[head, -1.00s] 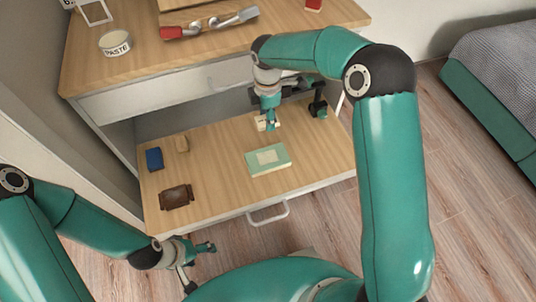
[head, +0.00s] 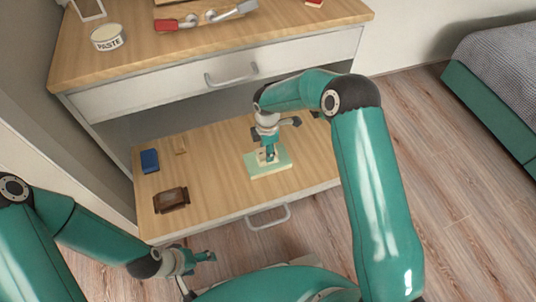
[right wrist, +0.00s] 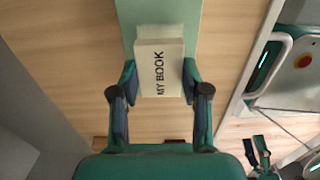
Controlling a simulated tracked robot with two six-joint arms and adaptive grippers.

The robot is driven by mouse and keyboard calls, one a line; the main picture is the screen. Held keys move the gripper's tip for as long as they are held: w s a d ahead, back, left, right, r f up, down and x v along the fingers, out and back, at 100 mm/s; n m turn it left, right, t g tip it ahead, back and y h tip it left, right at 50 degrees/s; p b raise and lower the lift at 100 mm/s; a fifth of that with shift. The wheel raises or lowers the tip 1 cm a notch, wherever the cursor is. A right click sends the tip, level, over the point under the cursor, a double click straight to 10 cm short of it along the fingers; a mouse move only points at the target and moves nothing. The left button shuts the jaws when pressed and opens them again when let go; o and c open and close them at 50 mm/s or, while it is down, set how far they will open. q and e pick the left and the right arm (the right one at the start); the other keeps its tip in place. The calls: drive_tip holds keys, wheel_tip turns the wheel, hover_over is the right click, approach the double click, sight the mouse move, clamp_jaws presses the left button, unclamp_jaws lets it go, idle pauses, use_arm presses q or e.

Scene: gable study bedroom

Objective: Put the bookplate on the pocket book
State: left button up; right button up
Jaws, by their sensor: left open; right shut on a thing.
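The pocket book (head: 252,165) is a flat light green book lying on the lower wooden surface in the head view. Its green cover also shows in the right wrist view (right wrist: 127,20). The bookplate (right wrist: 160,67) is a small cream piece lettered "MY BOOK". My right gripper (right wrist: 160,88) is shut on it, with a finger at each side. In the head view my right gripper (head: 269,154) is over the pocket book and mostly hides the bookplate. I cannot tell whether bookplate and book touch. My left gripper (head: 207,257) is open and empty, low in front of the drawer.
A blue block (head: 149,160), a small tan block (head: 180,144) and a dark brown item (head: 171,200) lie left of the book. The upper top, with a paste tin (head: 107,37) and a red-handled tool (head: 205,20), overhangs the back. A drawer handle (head: 268,216) sticks out in front.

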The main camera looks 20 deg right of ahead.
drive_tip(key=shift+f, duration=1.4)
drive_tip(key=shift+f+b, duration=0.1)
drive_tip(key=shift+b, duration=0.25)
drive_tip(key=o, duration=1.1)
